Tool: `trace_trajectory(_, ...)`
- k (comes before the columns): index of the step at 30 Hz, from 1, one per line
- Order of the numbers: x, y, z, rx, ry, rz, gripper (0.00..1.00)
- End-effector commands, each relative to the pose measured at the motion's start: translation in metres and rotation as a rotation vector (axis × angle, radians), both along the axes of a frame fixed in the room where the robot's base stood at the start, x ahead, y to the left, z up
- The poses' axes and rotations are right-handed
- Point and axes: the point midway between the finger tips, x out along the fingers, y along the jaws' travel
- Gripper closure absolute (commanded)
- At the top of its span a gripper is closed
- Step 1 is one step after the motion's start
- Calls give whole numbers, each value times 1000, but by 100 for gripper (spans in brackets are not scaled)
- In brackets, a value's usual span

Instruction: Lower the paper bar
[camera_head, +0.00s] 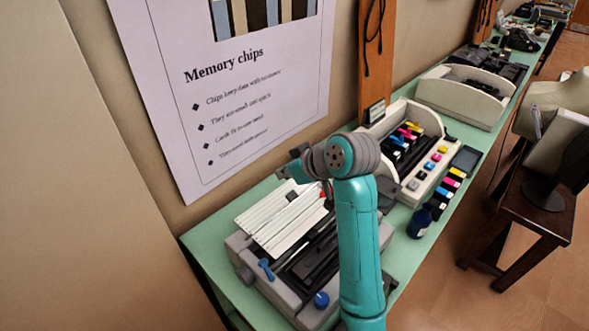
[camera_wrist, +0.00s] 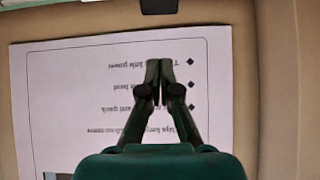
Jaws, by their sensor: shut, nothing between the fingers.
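A grey machine (camera_head: 247,251) stands on the near end of the green table, with a white slatted panel (camera_head: 270,222) sloping up at its back. A blue lever (camera_head: 266,269) is on its left side and a blue knob (camera_head: 321,299) is at its front. Dark bars run across its middle; I cannot tell which part is the paper bar, and my teal arm hides much of the machine's right side. My gripper (camera_wrist: 160,82) is shut and empty in the wrist view, in front of the wall poster.
The "Memory chips" poster (camera_head: 235,85) hangs on the wall behind the table. A second machine with coloured cartridges (camera_head: 409,130) stands further along, with a dark blue bottle (camera_head: 419,222) near it. A brown stool (camera_head: 528,211) stands right of the table; floor between is clear.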

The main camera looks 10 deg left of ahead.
Motion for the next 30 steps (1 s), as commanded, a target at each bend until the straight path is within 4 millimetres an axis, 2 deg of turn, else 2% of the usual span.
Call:
trace_trajectory(4, 10, 15, -16, -1, 2, 1, 100)
trace_trajectory(11, -5, -7, -30, 0, 0, -1, 100)
trace_trajectory(17, -11, -14, -34, 1, -1, 0, 100)
trace_trajectory(30, -12, -15, -35, 6, -4, -1, 100)
